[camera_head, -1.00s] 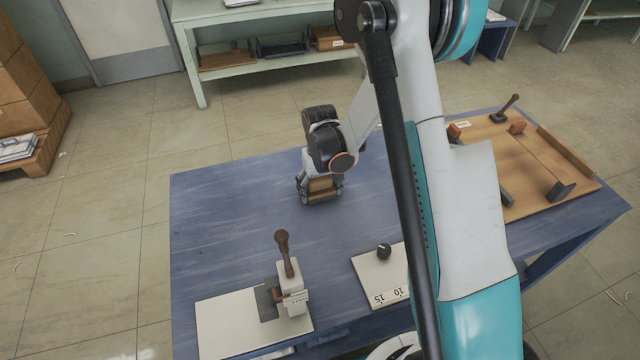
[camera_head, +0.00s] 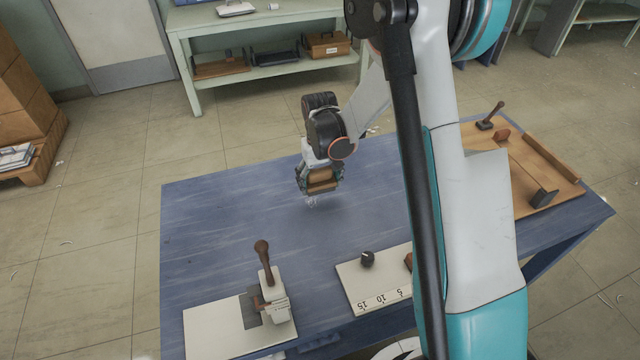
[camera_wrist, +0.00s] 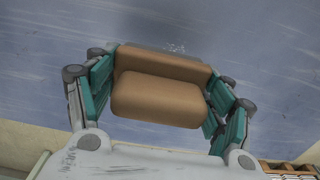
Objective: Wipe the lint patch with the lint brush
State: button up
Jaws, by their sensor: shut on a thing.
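The lint brush (camera_head: 321,184) is a tan-brown block held in my gripper (camera_head: 320,180) over the far part of the blue table. In the wrist view the brush (camera_wrist: 158,98) fills the space between the teal fingers of my gripper (camera_wrist: 160,95), which are shut on its two sides. The lint patch (camera_head: 311,201) is a small cluster of white specks on the table, just below the brush. It also shows in the wrist view (camera_wrist: 175,47), just past the brush's far edge. The brush appears a little above the table; its underside is hidden.
On the blue table (camera_head: 220,215), a pale board with a brown-handled clamp (camera_head: 272,298) stands at front left. A numbered plate with a black knob (camera_head: 367,259) lies at front centre. A wooden tray (camera_head: 530,165) is at right. The table's middle left is clear.

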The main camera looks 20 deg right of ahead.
jog(key=shift+r+p, duration=0.35)
jog(key=shift+r, duration=0.6)
